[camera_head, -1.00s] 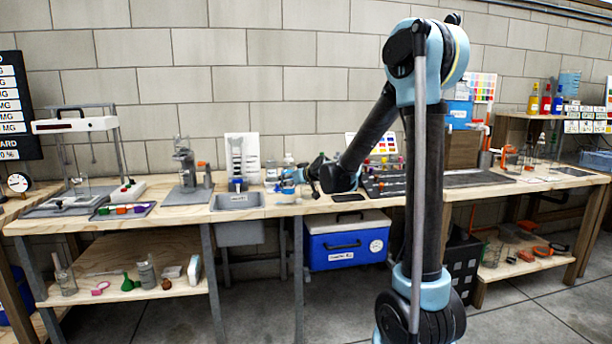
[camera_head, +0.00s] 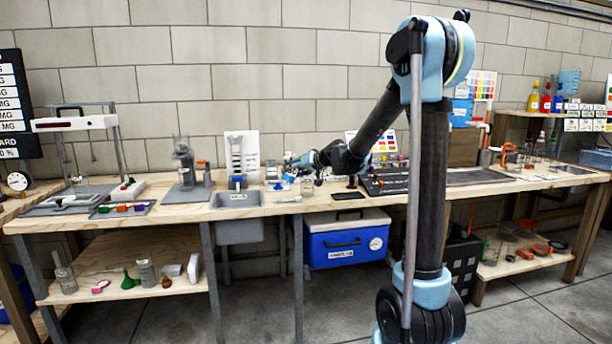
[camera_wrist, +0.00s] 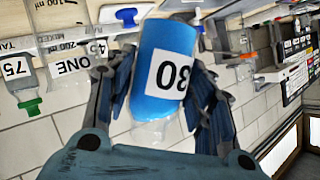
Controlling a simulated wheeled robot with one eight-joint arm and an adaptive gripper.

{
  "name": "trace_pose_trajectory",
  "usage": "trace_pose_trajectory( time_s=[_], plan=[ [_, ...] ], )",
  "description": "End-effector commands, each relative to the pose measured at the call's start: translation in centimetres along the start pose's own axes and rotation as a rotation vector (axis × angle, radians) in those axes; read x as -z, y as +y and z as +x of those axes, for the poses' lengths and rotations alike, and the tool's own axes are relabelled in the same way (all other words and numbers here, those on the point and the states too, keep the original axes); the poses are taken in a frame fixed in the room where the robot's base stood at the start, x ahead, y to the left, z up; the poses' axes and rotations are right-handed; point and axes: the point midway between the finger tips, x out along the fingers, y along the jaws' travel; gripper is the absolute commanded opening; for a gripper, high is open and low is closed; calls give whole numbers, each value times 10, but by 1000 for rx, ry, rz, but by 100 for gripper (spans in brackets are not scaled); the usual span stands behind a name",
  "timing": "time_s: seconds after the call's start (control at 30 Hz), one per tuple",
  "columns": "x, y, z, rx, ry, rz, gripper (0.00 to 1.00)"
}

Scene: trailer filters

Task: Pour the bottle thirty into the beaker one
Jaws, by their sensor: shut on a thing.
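My gripper (camera_wrist: 165,90) is shut on bottle thirty (camera_wrist: 174,50), a clear bottle of blue liquid with a white label reading 30. The blue fills its wide end at the top of the wrist view; its clear end lies lower, between the fingers. Beaker one (camera_wrist: 72,65), clear and marked ONE, is left of the bottle in the wrist view, apart from it. In the head view my gripper (camera_head: 303,160) is small above the bench, right of the sink; the bottle there is too small to tell.
A vessel marked 75 with a green stopper (camera_wrist: 30,106) is close to the beaker. The bench (camera_head: 285,202) also carries a sink (camera_head: 238,200), a dark mat (camera_head: 450,180) and several labware pieces. A blue cooler (camera_head: 345,243) stands below.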

Motion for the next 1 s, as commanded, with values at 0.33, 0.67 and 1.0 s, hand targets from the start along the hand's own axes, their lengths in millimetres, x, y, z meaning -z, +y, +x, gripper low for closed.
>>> trace_pose_trajectory(
  time_s=[0.33, 0.67, 1.0],
  plan=[
    [12, -5, -4, 32, -12, 71, 11],
    [14, -4, -5, 42, -15, 93, 11],
    [16, -3, -6, 51, -17, 119, 11]
  ],
)
